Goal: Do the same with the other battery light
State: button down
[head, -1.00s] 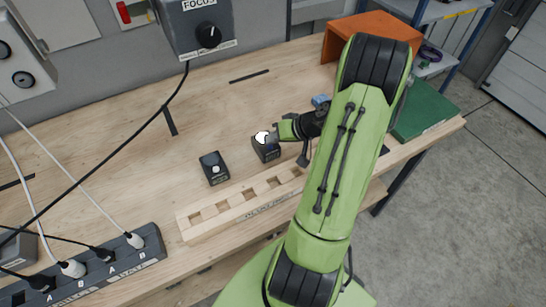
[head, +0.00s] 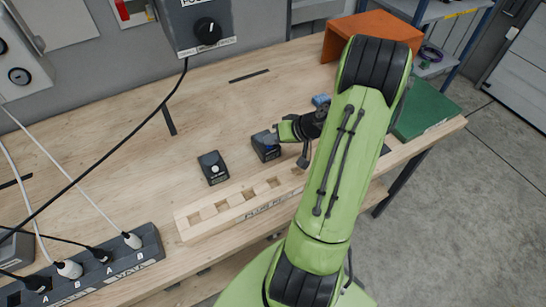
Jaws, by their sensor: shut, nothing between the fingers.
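Two small dark battery lights are on the wooden bench in the head view. The left one (head: 213,168) stands clear of my arm and shows a small pale round spot on its face. The right one (head: 266,150) is at my gripper, and its upper part is partly hidden by the gripper. No bright white glow shows on the right light. My gripper (head: 274,138) is shut and empty, its tip at the top of the right light. I cannot tell whether it touches the light.
A wooden rack (head: 243,208) with square holes lies at the bench's front edge. A power strip (head: 95,270) with plugs is at lower left. An orange stand (head: 365,35) and a green box (head: 424,108) are at right. A cable hangs from the focus box (head: 205,28).

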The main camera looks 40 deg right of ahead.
jog(key=shift+r, duration=0.45)
notch_tip(320, 180, up, 6)
jog(key=p, duration=0.4)
jog(key=shift+p, duration=0.35)
